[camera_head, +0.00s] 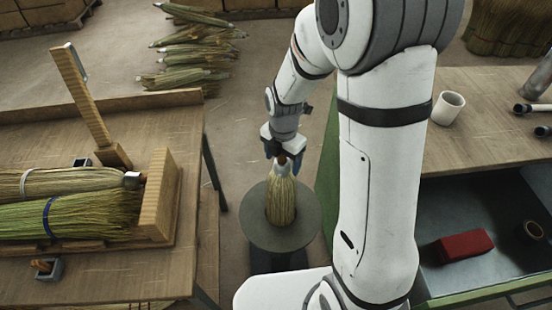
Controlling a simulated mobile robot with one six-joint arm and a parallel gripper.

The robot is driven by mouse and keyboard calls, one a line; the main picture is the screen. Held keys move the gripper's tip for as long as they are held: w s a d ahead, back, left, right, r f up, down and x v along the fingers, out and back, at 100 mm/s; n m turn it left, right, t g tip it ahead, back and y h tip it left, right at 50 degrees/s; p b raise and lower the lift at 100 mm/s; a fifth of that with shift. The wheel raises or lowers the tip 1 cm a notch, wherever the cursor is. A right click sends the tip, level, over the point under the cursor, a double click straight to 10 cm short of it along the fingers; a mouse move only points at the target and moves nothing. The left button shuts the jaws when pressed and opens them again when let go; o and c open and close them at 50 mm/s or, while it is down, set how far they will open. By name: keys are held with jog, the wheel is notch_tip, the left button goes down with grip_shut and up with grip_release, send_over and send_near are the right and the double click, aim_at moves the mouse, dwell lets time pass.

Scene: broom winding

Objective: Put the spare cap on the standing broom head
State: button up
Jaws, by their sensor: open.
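The standing broom head (281,203) is a pale straw bundle, upright on a round grey plate (254,234) in the middle of the picture. My gripper (283,158) is right over its top, with blue fingers on either side. The fingers are open. A pale band (284,169) and a small brown piece show at the top of the broom head between the fingers. The pale band may be the spare cap; I cannot tell whether it is seated. My gripper partly hides the top.
On the left table (120,270), straw broom heads (80,220) lie by a wooden block (160,195) and a leaning wooden post (82,97). The right bench (490,130) bears a white cup (448,108). A red block (466,246) lies in its open drawer.

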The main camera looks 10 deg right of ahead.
notch_tip(320, 180, up, 8)
jog(key=shift+f, duration=0.25)
jog(key=shift+s+r, duration=0.1)
jog(key=shift+r, duration=0.2)
jog(key=s+d+r+m+t, duration=0.1)
jog(key=s+d+r+m, duration=0.2)
jog(key=s+m, duration=0.4)
jog(key=s+d+r+m+t, duration=0.1)
jog(key=s+d+r+m, duration=0.3)
jog(key=m, duration=1.6)
jog(key=shift+s+d+r+t, duration=0.3)
jog(key=shift+s+r, duration=0.65)
jog(key=shift+s, duration=1)
jog(key=shift+a, duration=0.1)
jog(key=shift+c, duration=0.2)
